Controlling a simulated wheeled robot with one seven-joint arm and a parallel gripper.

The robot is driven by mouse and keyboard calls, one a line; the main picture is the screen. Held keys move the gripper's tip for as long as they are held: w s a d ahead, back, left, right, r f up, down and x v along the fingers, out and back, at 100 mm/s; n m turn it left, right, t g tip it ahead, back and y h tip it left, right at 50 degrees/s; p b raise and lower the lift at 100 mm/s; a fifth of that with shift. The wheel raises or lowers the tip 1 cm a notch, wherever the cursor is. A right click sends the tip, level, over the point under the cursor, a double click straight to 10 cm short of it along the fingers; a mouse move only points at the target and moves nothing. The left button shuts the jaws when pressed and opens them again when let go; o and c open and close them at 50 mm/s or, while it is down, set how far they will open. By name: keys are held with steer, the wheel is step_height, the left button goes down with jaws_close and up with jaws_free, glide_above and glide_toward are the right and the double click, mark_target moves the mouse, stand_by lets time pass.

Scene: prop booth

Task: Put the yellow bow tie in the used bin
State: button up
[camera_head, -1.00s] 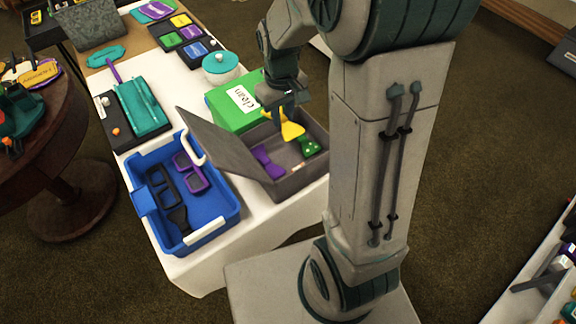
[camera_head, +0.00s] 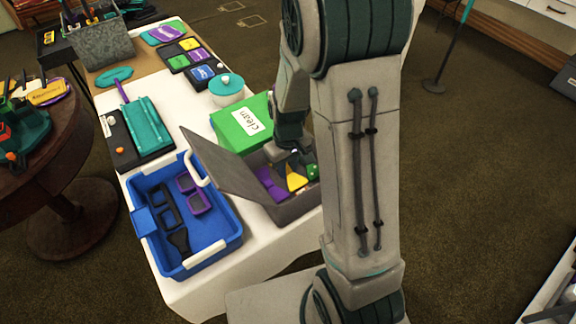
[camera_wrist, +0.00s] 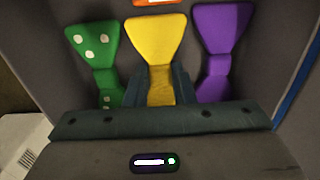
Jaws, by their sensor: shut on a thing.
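The yellow bow tie (camera_head: 296,178) is inside the open grey lidded box (camera_head: 296,207), between a purple bow tie (camera_head: 271,184) and a green white-dotted one (camera_head: 312,172). My gripper (camera_head: 293,153) reaches down into this box. In the wrist view my gripper (camera_wrist: 160,95) is shut on the near part of the yellow bow tie (camera_wrist: 155,42), with the green one (camera_wrist: 95,45) left and the purple one (camera_wrist: 222,40) right. The fingertips are partly hidden. No label reading "used" is legible; whether the tie touches the box floor I cannot tell.
A blue bin (camera_head: 205,255) with white handles holds dark and purple glasses frames. The box's raised grey lid (camera_head: 222,163) stands between it and my gripper. A green box (camera_head: 236,126) labelled "clean" and a teal-lidded pot (camera_head: 227,90) are behind.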

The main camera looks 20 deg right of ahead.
mark_target(288, 171)
steer(key=shift+f, duration=0.2)
steer(key=o, duration=0.9)
steer(key=shift+o, duration=0.2)
steer(key=shift+r, duration=0.1)
step_height(288, 171, up, 12)
steer(key=s+r+m+t, duration=0.1)
steer(key=s+r+m, duration=0.1)
steer(key=s, duration=0.5)
steer(key=s+r+m+t, duration=0.1)
steer(key=s+r, duration=0.4)
steer(key=s, duration=0.1)
steer(key=shift+s+m+t+p, duration=0.35)
steer(key=shift+s+m+t, duration=0.05)
